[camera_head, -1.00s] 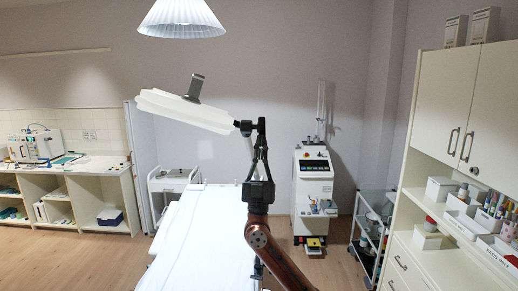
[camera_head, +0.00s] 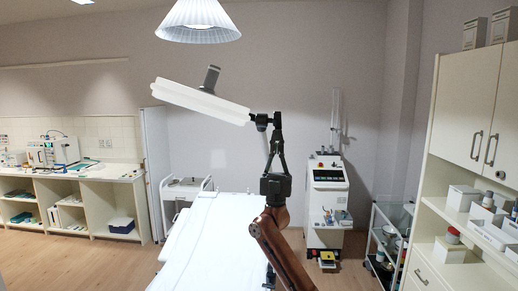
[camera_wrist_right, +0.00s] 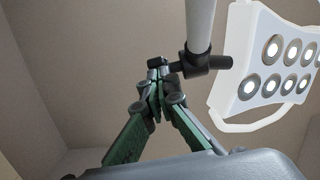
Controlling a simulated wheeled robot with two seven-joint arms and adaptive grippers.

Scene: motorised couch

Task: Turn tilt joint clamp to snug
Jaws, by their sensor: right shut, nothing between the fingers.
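The white lamp head (camera_head: 200,100) hangs tilted in the head view, its left end higher, with a grey handle (camera_head: 210,78) on top. In the right wrist view the lamp head (camera_wrist_right: 270,62) shows several lit round lamps. The black tilt joint (camera_head: 262,120) sits at its right end; in the wrist view the joint (camera_wrist_right: 206,63) joins a pale tube. My right gripper (camera_head: 277,118) is raised, shut and empty, with its fingertips (camera_wrist_right: 158,68) at the dark stub of the joint. I cannot tell whether they touch it. My left gripper is not in view.
A white couch (camera_head: 215,240) lies below the lamp. A white machine (camera_head: 327,200) stands behind, a trolley (camera_head: 388,235) and a wall cabinet (camera_head: 465,120) at right. A pleated ceiling lamp (camera_head: 198,20) hangs above. Floor is clear at left.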

